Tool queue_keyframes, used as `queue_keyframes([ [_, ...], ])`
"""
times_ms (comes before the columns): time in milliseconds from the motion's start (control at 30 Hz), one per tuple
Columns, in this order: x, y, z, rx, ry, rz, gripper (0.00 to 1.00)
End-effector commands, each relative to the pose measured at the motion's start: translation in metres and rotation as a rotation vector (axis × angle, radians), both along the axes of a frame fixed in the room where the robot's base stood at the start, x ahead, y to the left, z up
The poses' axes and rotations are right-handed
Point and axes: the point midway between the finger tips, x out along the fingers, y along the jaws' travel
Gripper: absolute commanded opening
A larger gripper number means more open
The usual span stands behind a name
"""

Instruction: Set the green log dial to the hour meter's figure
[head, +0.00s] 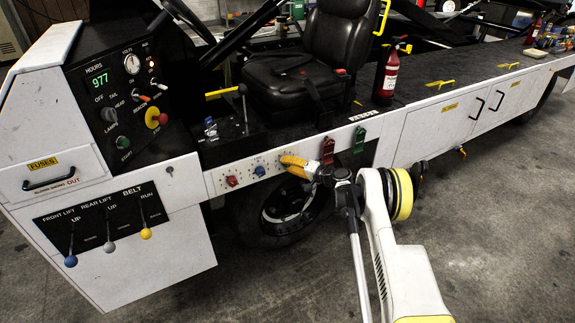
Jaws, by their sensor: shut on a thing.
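The hour meter (97,79) on the black panel at upper left shows 977 in green digits. A row of small dials runs along the white side rail, with a red dial (232,181) and a blue dial (259,171) in plain view. My gripper (288,163), with yellow fingers, is at the rail just right of the blue dial. It is shut on a dial there, which the fingers cover. No green dial shows elsewhere in the row, so this is likely the green log dial. Its setting and figures cannot be read.
A red handle (328,150) and a green handle (359,140) stand on the rail right of my gripper. Three levers (109,246) are at lower left. A seat (312,75) and a fire extinguisher (386,77) are above. The floor in front is open.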

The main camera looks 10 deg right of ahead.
Motion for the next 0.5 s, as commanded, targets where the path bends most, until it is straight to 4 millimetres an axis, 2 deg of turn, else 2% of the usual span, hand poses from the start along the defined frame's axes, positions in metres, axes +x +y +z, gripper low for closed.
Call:
queue_keyframes([
  [233,0.0001,0.0013,0.0004,0.001,0.000,0.001,0.00],
  [267,0.0001,0.0013,0.0004,0.001,0.000,0.001,0.33],
  [300,0.0001,0.0014,0.0004,0.001,0.000,0.001,0.45],
  [333,0.0001,0.0014,0.0004,0.000,-0.001,0.001,0.53],
  [500,0.0000,0.0009,0.0002,-0.001,0.000,0.001,0.53],
])
